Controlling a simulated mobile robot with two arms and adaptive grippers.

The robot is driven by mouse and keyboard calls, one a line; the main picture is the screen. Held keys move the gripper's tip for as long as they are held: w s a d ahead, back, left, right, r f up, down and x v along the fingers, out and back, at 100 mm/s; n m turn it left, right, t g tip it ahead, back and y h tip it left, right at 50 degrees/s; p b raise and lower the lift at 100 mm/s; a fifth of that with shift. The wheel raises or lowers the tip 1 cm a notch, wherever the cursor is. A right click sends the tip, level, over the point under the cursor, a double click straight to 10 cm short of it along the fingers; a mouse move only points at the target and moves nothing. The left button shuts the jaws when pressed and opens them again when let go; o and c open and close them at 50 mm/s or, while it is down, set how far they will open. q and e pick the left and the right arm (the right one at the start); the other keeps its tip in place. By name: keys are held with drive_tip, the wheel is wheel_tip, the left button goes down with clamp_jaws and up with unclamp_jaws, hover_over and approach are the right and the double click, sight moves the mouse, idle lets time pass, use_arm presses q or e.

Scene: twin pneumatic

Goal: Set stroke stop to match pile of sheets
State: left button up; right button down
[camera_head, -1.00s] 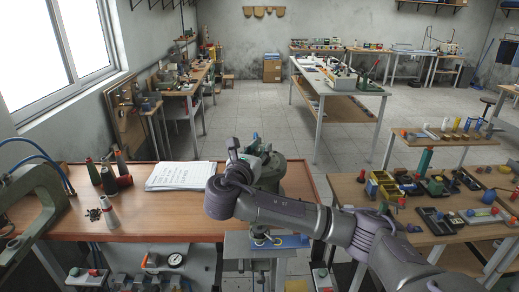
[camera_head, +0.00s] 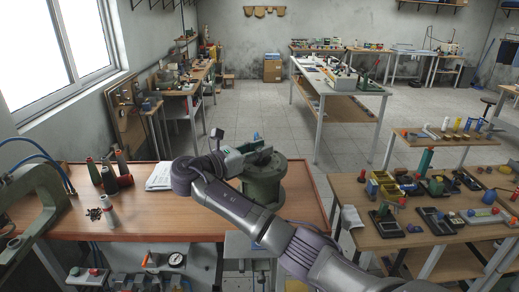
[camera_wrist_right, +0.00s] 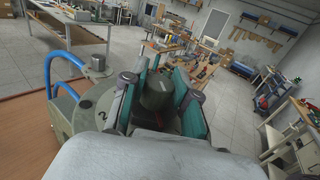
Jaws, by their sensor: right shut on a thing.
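A green-grey machine (camera_head: 266,186) with a round body stands on the wooden bench, right of the middle. My right gripper (camera_head: 248,153) is at its top. In the right wrist view, the teal fingers of my right gripper (camera_wrist_right: 160,97) are shut on a dark grey-green round knob (camera_wrist_right: 156,90), one on each side. In the head view I cannot make out the knob clearly. The pile of sheets (camera_head: 159,178) lies flat on the bench, left of the machine. My arm hides its right part. My left gripper is not in view.
Bottles (camera_head: 108,180) and a small dark heap (camera_head: 94,213) stand left of the sheets. A green C-shaped press (camera_head: 38,190) is at the far left. A table (camera_head: 400,240) with bins and tools is at the right. A blue hose (camera_wrist_right: 50,72) runs beside the machine.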

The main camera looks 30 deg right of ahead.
drive_tip(key=shift+r, duration=0.2)
drive_tip(key=c, duration=0.9)
unclamp_jaws()
drive_tip(key=shift+d+f, duration=0.1)
drive_tip(key=shift+o, duration=0.2)
drive_tip(key=a, duration=1.2)
drive_tip(key=shift+s, duration=0.35)
